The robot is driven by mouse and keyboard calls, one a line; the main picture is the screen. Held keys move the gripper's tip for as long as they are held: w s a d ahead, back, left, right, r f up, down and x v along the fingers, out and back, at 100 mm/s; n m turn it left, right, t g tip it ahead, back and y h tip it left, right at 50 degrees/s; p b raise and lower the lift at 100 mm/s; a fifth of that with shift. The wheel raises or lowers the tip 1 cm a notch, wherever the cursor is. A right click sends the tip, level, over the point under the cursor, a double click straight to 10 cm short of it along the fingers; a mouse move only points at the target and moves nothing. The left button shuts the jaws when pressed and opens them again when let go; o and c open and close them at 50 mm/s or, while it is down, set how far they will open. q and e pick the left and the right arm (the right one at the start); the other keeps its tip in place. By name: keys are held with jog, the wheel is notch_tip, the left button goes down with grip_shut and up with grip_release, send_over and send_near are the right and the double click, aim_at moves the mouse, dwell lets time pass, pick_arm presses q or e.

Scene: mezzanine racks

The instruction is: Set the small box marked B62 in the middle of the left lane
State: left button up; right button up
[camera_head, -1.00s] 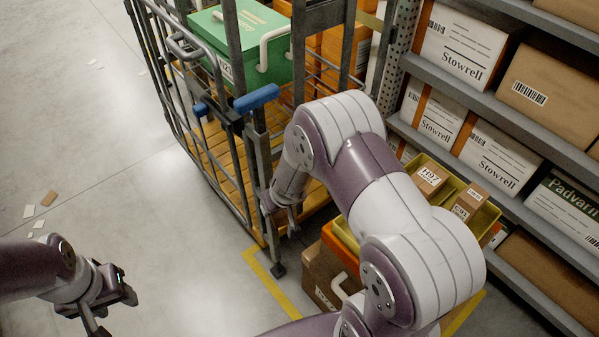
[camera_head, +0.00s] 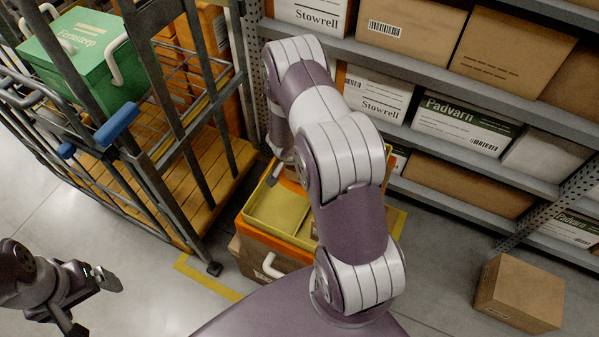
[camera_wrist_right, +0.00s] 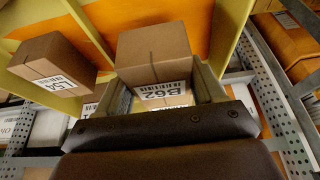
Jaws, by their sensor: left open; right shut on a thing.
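The small box marked B62 (camera_wrist_right: 154,52) is held between the fingers of my right gripper (camera_wrist_right: 163,84), its label facing the wrist camera. My right arm hides the box in the head view. The yellow tray (camera_head: 252,202) stands on an orange crate beside the wheeled cage, and the part of it left of my arm looks empty. My arm covers its right part. In the wrist view, a box marked L54 (camera_wrist_right: 50,62) sits in the yellow tray beside the held box. My left gripper (camera_head: 92,304) is open and empty at the lower left, away from the tray.
The wheeled cage (camera_head: 160,190) with a green case (camera_head: 80,55) stands left of the tray. Shelves (camera_head: 440,75) of boxes stand behind and to the right. A brown carton (camera_head: 518,292) lies on the floor at the right. The floor between is clear.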

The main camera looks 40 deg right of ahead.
notch_tip(320, 180, down, 3)
jog(key=shift+d+f, duration=0.1)
jog(key=shift+f+b, duration=0.1)
jog(key=shift+b, duration=0.2)
jog(key=o, duration=1.1)
jog(key=shift+c, duration=0.2)
